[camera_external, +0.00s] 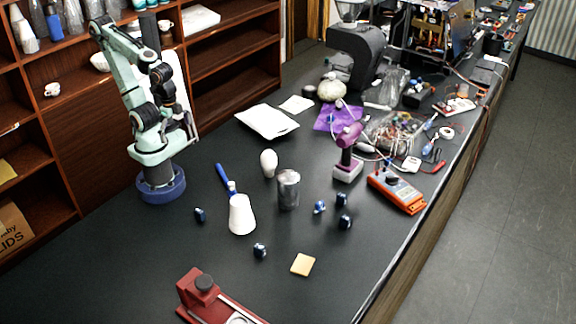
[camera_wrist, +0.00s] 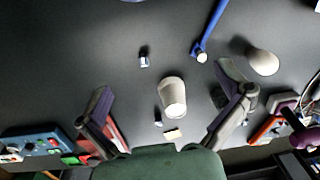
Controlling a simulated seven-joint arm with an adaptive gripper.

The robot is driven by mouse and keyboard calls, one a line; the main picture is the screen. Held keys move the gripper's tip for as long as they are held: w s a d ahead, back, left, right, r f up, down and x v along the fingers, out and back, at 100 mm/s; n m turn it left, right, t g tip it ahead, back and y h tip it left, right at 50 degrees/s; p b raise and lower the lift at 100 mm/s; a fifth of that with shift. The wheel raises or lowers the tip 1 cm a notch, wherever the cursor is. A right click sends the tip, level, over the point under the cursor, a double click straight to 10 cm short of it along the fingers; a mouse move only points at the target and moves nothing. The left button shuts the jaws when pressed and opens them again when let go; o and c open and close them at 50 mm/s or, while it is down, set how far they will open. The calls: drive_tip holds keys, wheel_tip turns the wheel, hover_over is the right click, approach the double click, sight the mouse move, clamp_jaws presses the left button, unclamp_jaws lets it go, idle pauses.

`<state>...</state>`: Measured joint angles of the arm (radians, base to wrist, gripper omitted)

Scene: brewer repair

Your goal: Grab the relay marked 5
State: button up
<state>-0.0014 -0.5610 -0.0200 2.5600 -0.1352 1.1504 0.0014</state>
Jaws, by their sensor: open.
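Several small dark blue relay-like blocks lie apart on the black table: one left of the white cup (camera_external: 200,214), one in front of it (camera_external: 260,251), and two to the right, the nearer (camera_external: 345,222) and the farther (camera_external: 341,199). No number is readable on any of them, so I cannot tell which is 5. In the wrist view one block (camera_wrist: 144,59) lies beyond the cup, and another small one (camera_wrist: 158,119) lies nearer. My gripper (camera_wrist: 166,80) is open and empty, its fingers spread above the table. Its fingertips are unclear in the external view.
A white cup (camera_external: 242,215), blue-handled tool (camera_external: 223,178), white bulb (camera_external: 269,163), metal can (camera_external: 288,190) and small blue item (camera_external: 319,207) stand or lie among the blocks. A yellow sponge (camera_external: 303,264), red device (camera_external: 203,290) and orange multimeter (camera_external: 398,190) lie around them.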

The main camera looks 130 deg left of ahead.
drive_tip(key=shift+c, duration=0.3)
drive_tip(key=c, duration=0.8)
drive_tip(key=w+r+t, duration=0.2)
drive_tip(key=w+t, duration=0.1)
drive_tip(key=w, duration=0.4)
drive_tip(key=w+r+t, duration=0.3)
drive_tip(key=w, duration=0.4)
hover_over(259, 246)
wheel_tip(259, 246, down, 14)
drive_tip(key=f, duration=0.1)
drive_tip(key=shift+g, duration=0.6)
drive_tip(key=f, duration=0.2)
drive_tip(key=s+f, duration=0.1)
drive_tip(key=f, duration=0.2)
drive_tip(key=s+f, duration=0.1)
drive_tip(key=f, duration=0.1)
drive_tip(key=shift+d+f, duration=0.1)
drive_tip(key=shift+f, duration=0.1)
drive_tip(key=x, duration=0.6)
drive_tip(key=shift+d+f, duration=0.1)
drive_tip(key=shift+f, duration=0.25)
